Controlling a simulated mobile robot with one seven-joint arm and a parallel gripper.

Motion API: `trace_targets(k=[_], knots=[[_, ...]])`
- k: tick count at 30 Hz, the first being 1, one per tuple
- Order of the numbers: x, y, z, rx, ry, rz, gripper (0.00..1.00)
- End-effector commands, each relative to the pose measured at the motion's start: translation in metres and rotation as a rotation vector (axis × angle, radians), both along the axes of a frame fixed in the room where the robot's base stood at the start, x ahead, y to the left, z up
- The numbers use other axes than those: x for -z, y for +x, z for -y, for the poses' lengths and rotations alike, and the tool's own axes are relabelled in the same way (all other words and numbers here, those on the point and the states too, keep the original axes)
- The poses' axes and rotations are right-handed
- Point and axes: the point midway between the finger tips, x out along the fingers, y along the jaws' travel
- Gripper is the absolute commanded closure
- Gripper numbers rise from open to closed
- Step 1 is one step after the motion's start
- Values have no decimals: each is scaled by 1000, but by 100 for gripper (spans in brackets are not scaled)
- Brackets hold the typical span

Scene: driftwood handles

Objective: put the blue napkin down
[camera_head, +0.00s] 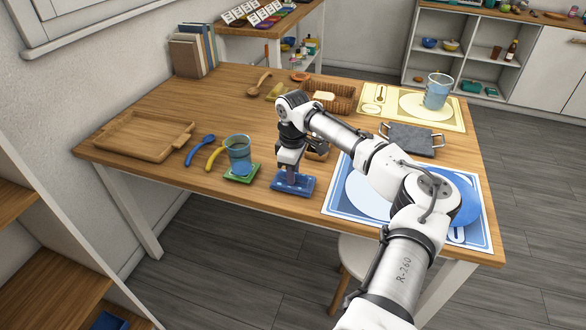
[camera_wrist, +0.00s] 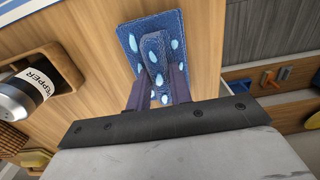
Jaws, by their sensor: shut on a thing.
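The blue napkin (camera_head: 298,186) is a folded cloth with light drop-shaped marks. It lies at or just above the front edge of the wooden table (camera_head: 225,106), beneath my gripper (camera_head: 291,176). In the wrist view, the napkin (camera_wrist: 169,34) has a raised fold between the two fingers of my gripper (camera_wrist: 158,88), which is shut on it. Its flat part spreads out beyond the fingertips. I cannot tell whether its whole underside touches the table.
A glass (camera_head: 239,155) on a green coaster (camera_head: 242,174) stands just left of the napkin. A blue placemat (camera_head: 336,207) lies to the right. A wooden holder with a pepper shaker (camera_wrist: 27,91) is close beside my gripper. A wooden tray (camera_head: 112,143) lies far left.

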Motion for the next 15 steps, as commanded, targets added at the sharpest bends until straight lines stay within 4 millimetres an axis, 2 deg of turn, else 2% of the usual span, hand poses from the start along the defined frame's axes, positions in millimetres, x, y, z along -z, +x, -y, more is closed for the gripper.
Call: trace_targets(k=[11, 12, 15], knots=[[6, 0, 0, 0, 1, -1, 97], [6, 0, 0, 0, 1, 0, 78], [6, 0, 0, 0, 1, 1, 65]])
